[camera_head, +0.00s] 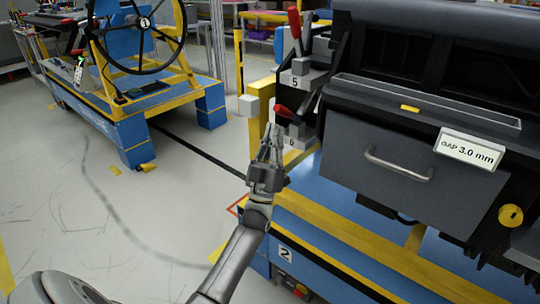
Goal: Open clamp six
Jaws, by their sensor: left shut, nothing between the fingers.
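Clamp six (292,132), marked with a "6" label, sits low on the left side of the dashboard module. Its red handle (285,112) lies tilted, close to flat, and points left. My left gripper (272,132) is shut and empty, its fingertips pointing up just below and left of the red handle. I cannot tell whether the fingers touch the clamp; they partly cover it. Clamp five (299,75), marked "5", is above it, with its red handle (295,22) standing upright. My right gripper is not in view.
The dark dashboard module (385,150) with a drawer handle (398,165) and a "GAP 3.0 mm" sign (471,149) fills the right. A blue and yellow base (320,240) is below. A steering wheel stand (135,95) is at upper left. The floor between is free.

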